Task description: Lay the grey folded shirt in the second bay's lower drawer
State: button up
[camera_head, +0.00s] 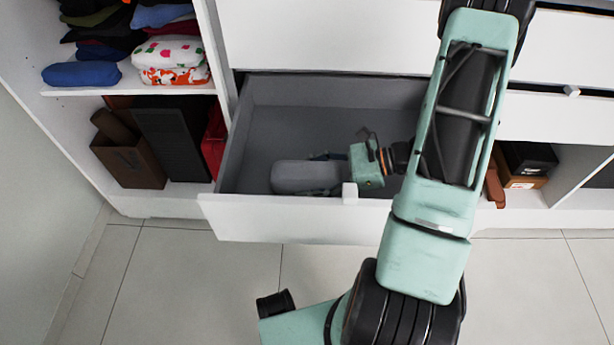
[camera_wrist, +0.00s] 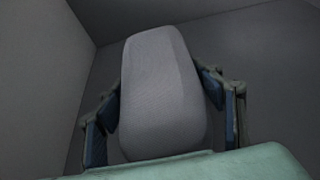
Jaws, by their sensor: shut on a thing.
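The grey folded shirt (camera_head: 304,177) is inside the open lower drawer (camera_head: 300,217), near its front wall. In the wrist view the shirt (camera_wrist: 165,85) lies lengthwise between the two fingers. My gripper (camera_head: 330,170) reaches down into the drawer from the right and is shut on the shirt. In the wrist view my gripper (camera_wrist: 166,112) has a finger on each side of the shirt. Whether the shirt touches the drawer floor is hard to tell.
A closed white drawer (camera_head: 330,38) sits above the open one. Folded clothes (camera_head: 172,55) fill a shelf at the left, above a brown box (camera_head: 128,160) and a dark box (camera_head: 172,137). Shoe boxes (camera_head: 525,163) stand at the right. The drawer's left and back floor is clear.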

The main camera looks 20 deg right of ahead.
aim_at(307, 171)
jog(key=shift+f, duration=0.2)
jog(key=o, duration=1.3)
jog(key=shift+c, duration=0.3)
jog(key=shift+c, duration=0.8)
notch_tip(307, 171, up, 9)
jog(key=p, duration=0.7)
jog(key=shift+r, duration=0.1)
